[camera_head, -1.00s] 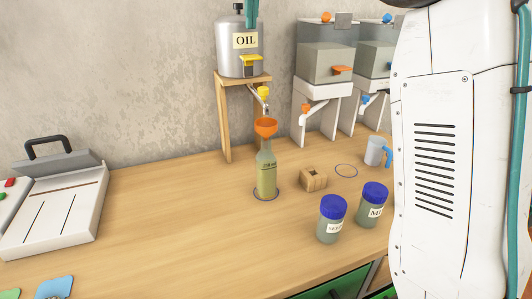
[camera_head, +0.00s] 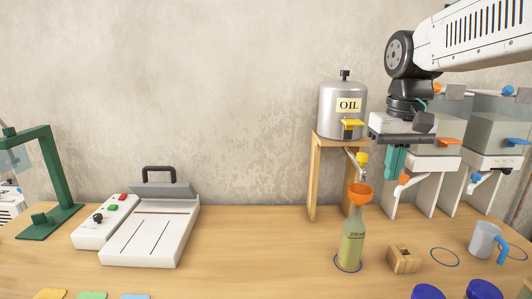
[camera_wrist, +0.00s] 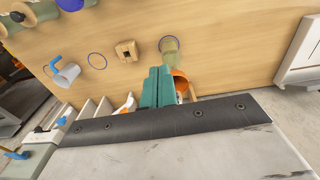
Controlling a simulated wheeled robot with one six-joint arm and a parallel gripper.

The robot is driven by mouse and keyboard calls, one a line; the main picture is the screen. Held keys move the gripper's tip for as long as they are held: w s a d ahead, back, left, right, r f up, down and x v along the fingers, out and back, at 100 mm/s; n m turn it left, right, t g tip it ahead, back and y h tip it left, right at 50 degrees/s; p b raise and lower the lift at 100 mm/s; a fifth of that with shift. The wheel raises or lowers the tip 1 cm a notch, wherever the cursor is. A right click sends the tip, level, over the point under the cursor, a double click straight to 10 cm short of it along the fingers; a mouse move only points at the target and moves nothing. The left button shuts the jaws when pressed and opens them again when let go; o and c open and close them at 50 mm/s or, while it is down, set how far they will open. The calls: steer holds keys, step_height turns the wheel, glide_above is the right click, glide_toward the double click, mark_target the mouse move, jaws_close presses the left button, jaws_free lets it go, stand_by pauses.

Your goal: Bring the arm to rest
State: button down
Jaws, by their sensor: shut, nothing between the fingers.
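My gripper (camera_head: 395,163) is at the right of the head view, its teal fingers pointing down and shut with nothing between them. It hangs in the air in front of the water tanks, to the right of the oil can (camera_head: 342,112). In the wrist view the teal fingers (camera_wrist: 158,88) are together. The orange funnel (camera_head: 359,193) sits in the neck of the bottle (camera_head: 351,243), lower left of my gripper. The bottle stands upright on a blue ring and holds yellowish-green liquid.
A wooden stand (camera_head: 313,175) carries the oil can. Beside the bottle are a wooden block (camera_head: 404,259), an empty blue ring (camera_head: 445,256) and a mug (camera_head: 484,239) with a blue handle. Blue-lidded jars (camera_head: 427,291) stand at the front. A white sealer-like device (camera_head: 150,232) is at left.

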steer(key=s+f, duration=0.5)
steer(key=s, duration=0.6)
steer(key=s+d+f, duration=0.1)
steer(key=s+f, duration=0.4)
steer(key=s, duration=0.6)
steer(key=shift+s+d+f+t, duration=0.15)
steer(key=shift+s+d+t, duration=0.1)
steer(key=shift+t, duration=0.15)
